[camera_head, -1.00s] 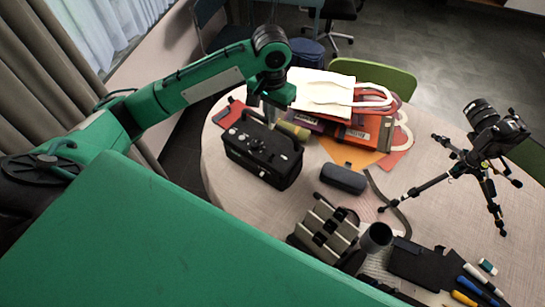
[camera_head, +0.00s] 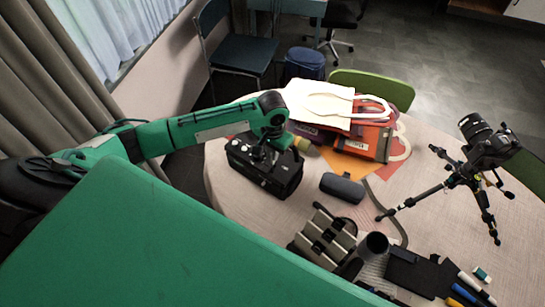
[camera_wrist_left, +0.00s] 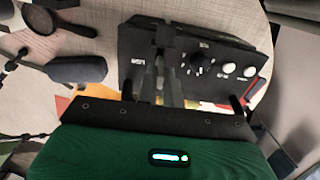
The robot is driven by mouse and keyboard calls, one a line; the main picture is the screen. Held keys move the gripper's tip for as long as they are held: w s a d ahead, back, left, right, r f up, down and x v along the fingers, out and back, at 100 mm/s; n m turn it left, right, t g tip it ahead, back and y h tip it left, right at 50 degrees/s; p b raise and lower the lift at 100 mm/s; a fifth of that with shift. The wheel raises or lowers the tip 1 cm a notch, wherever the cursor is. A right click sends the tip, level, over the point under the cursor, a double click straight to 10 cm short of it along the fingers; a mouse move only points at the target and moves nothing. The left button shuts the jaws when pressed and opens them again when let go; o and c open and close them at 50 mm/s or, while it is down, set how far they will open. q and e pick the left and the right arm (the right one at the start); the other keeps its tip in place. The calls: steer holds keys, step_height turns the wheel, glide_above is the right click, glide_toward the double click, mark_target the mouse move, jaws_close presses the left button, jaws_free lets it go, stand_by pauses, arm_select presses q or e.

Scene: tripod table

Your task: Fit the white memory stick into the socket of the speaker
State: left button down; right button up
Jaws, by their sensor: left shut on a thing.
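The speaker (camera_head: 268,180) is a black box with knobs on its top, at the left of the round table. It also fills the upper middle of the left wrist view (camera_wrist_left: 225,45). My left gripper (camera_head: 262,153) points down at the speaker's top panel. In the left wrist view its dark fingers (camera_wrist_left: 164,42) reach over the panel beside the knobs. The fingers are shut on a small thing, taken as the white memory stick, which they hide. I cannot make out the socket or whether the stick touches it. My right gripper is not in view.
Bags and folders (camera_head: 350,110) lie behind the speaker. A dark case (camera_head: 342,187) lies to its right. A camera on a tripod (camera_head: 480,150) stands at the table's right. Pens (camera_head: 468,290) lie at the front right. Bare tabletop (camera_head: 235,205) shows at the front left.

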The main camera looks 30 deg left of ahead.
mark_target(273, 163)
arm_select(q)
step_height(273, 163, down, 4)
steer(key=shift+r+p, duration=0.2)
steer(key=shift+p, duration=0.25)
steer(key=shift+f, duration=0.3)
steer(key=shift+f, duration=0.1)
steer(key=c, duration=1.5)
jaws_free()
steer(key=shift+c, duration=0.2)
step_height(273, 163, up, 11)
steer(key=b, duration=0.2)
steer(key=shift+b, duration=0.4)
steer(key=shift+r, duration=0.65)
